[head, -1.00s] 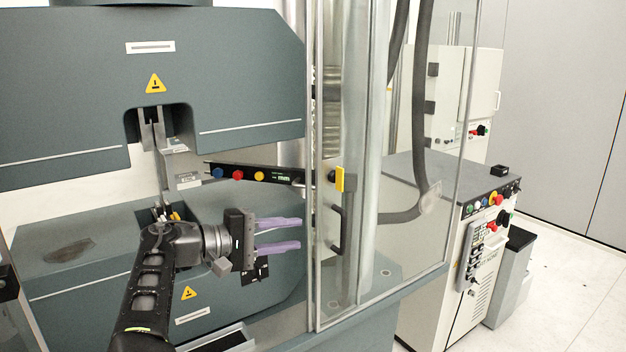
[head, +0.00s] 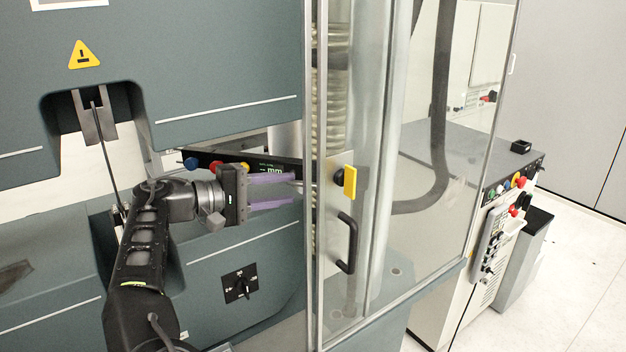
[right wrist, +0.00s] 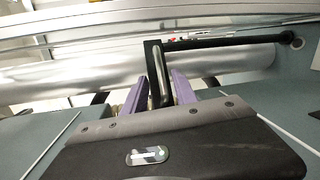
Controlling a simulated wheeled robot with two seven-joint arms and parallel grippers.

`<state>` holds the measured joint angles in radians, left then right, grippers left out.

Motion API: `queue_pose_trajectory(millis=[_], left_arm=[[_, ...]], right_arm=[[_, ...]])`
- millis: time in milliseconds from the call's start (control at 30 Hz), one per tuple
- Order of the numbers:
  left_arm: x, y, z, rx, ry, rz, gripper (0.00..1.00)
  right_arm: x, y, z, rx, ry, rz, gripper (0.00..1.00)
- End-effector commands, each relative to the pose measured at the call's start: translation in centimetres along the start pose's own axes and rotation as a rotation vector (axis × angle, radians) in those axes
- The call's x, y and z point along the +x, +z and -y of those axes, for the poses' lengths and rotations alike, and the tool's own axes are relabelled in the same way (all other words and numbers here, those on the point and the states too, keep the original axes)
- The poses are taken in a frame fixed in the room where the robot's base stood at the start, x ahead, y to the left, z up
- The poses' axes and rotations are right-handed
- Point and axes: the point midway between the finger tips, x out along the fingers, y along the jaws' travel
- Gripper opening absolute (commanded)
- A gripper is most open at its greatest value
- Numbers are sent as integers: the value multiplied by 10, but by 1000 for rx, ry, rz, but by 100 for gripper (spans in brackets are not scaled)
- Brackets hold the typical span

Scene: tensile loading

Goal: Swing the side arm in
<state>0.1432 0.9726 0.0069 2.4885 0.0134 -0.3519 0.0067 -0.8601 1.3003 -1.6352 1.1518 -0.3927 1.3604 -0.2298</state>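The side arm is most likely the slim black bar (head: 238,161) with blue, red and yellow buttons and a small green display, running across the front of the machine to the clear door's edge in the head view. My right gripper (head: 294,189) has two purple fingers, apart, pointing right just below and in front of the bar's right part. In the right wrist view my right gripper (right wrist: 158,76) has a dark upright piece with a silver rod (right wrist: 154,72) between its fingers; I cannot tell whether they touch. My left gripper is not in view.
A clear door (head: 425,200) with a black handle (head: 347,243) and a yellow block (head: 350,182) stands just right of my fingertips. The grey-green machine body (head: 225,90) is behind my arm. A control cabinet (head: 455,270) stands farther right, with open floor beyond.

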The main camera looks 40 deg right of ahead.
Motion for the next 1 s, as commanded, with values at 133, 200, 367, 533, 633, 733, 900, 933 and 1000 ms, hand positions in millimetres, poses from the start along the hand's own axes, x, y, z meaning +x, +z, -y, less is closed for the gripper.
queue_pose_trajectory(millis=[133,200,367,533,633,733,900,933,1000], left_arm=[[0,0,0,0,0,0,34],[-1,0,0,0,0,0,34],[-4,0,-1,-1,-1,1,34],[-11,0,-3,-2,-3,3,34],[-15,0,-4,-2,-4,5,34],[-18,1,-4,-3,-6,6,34],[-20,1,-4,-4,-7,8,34],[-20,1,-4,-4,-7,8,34],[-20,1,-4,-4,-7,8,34]], right_arm=[[0,0,0,0,0,0,34],[2,0,0,0,0,1,34],[14,1,-1,-1,1,3,34],[39,1,-2,-1,1,4,34],[54,1,-2,0,1,3,34],[68,1,-2,0,1,4,34],[78,0,0,0,0,1,34],[78,0,0,0,0,1,34],[79,0,0,0,0,0,34]])
